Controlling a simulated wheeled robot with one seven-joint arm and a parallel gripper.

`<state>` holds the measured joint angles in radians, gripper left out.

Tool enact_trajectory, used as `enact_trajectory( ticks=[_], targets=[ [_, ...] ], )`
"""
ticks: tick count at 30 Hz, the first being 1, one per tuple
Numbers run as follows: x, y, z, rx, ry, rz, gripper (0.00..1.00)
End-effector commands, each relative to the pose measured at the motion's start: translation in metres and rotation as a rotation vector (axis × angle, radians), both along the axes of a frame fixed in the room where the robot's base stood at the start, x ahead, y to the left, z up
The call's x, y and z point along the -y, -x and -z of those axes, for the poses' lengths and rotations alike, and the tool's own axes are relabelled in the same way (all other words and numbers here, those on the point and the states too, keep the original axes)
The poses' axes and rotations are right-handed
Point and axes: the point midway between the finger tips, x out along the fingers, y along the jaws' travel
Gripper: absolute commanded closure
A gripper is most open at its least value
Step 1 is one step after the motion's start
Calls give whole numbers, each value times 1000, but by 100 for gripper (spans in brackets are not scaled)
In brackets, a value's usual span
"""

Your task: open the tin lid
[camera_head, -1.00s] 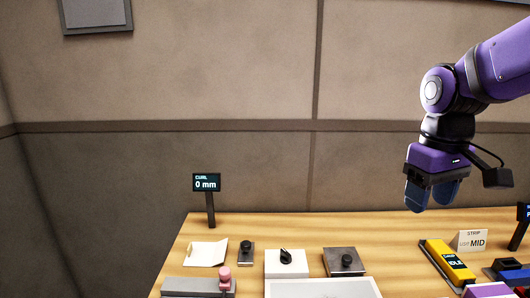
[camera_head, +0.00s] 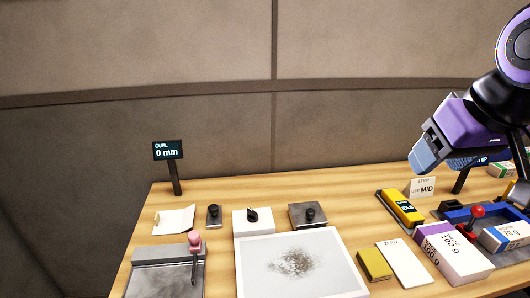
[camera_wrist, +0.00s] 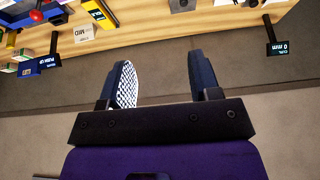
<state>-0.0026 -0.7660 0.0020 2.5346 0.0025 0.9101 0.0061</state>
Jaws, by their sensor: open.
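No object is clearly marked as the tin. A dark grey square box with a black knob on top (camera_head: 322,218) stands at the table's back middle and may be the tin with its lid on. Beside it are a white box with a black knob (camera_head: 239,227) and a small dark block with a knob (camera_head: 213,222). My gripper (camera_head: 424,158) is raised at the right, well apart from these, its fingers pointing down and left. In the wrist view my gripper (camera_wrist: 163,82) shows two separated fingers with nothing between them.
A white sheet with a grey speckled patch (camera_head: 260,285) lies in front. A grey block with a pink-knobbed lever (camera_head: 150,258), a yellow device (camera_head: 402,207), a purple-white ream box (camera_head: 452,252) and a CURL display (camera_head: 168,150) stand around. Bare wood lies right of the dark box.

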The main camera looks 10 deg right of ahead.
Motion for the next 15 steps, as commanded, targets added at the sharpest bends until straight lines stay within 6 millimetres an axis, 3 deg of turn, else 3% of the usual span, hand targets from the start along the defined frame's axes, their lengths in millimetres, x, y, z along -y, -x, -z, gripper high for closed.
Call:
enact_trajectory(
  ticks=[5, 15],
  targets=[
    [-1, -12, 1, -20, 8, -3, 43],
    [-10, -77, 15, -118, 43, -24, 43]
  ],
)
